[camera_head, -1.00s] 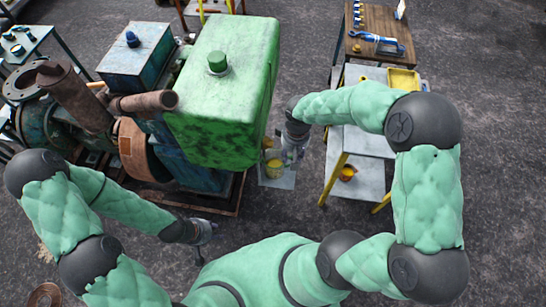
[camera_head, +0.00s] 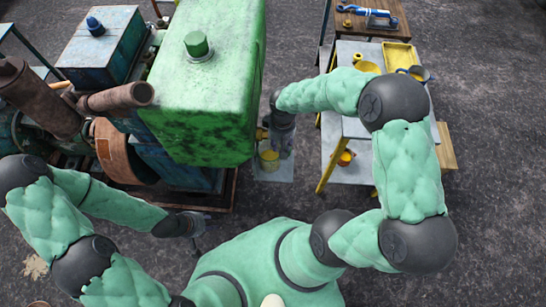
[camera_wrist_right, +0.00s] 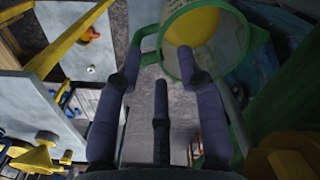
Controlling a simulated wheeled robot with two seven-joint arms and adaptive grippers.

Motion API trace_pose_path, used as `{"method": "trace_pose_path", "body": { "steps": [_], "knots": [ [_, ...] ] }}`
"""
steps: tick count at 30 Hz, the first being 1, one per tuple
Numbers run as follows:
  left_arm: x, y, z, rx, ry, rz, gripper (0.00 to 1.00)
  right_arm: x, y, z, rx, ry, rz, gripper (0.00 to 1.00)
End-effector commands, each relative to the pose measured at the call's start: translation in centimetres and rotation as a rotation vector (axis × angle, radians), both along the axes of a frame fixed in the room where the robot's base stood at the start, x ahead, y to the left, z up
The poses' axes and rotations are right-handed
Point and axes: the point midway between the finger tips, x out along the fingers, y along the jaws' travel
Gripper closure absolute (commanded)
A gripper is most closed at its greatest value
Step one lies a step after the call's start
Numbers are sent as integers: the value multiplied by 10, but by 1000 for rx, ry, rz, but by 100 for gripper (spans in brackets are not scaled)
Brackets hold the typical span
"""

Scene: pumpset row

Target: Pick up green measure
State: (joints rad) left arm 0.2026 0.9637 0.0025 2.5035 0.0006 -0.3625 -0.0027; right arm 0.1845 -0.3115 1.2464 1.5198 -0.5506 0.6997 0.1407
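The green measure is a jug with a green rim (camera_wrist_right: 183,62), a green handle and yellow inside, at the top of the right wrist view. My right gripper (camera_wrist_right: 160,65) is open, with dark blue fingers spread. The handle lies between and just beyond its fingertips; I cannot tell whether they touch. In the head view my right gripper (camera_head: 281,142) hangs beside the green tank, above a yellow round thing (camera_head: 268,160) on a pale plate, likely the measure's inside. My left gripper (camera_head: 200,228) is low, clear of everything, its fingers too small to read.
The large green tank (camera_head: 205,90) and rusty pump parts (camera_head: 120,98) stand close on the left. A grey stand (camera_head: 350,155) with yellow legs and a yellow tray (camera_head: 400,55) is on the right. A wooden bench (camera_head: 400,14) is behind. Open floor lies at the right.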

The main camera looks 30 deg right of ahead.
Motion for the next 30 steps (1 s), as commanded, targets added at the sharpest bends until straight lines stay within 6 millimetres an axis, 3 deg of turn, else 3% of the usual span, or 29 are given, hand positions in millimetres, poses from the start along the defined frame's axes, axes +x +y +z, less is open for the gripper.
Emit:
{"method": "trace_pose_path", "body": {
  "steps": [5, 15, 23, 27, 30],
  "knots": [
    [0, 0, -4, 0, 0, 0, 60, 1, -1, -11, -1, -2, -1, 62],
    [0, 0, -18, 0, 0, 0, 60, 0, 0, -56, 0, -1, -1, 62],
    [0, 0, -17, 0, 0, 0, 60, 0, 0, -58, 0, -2, -1, 62],
    [0, 0, -17, 0, 0, 0, 60, 0, 0, -58, 0, -2, 0, 98],
    [0, 0, -17, 0, 0, 0, 60, 0, 0, -58, 0, -2, 0, 100]
  ]
}}
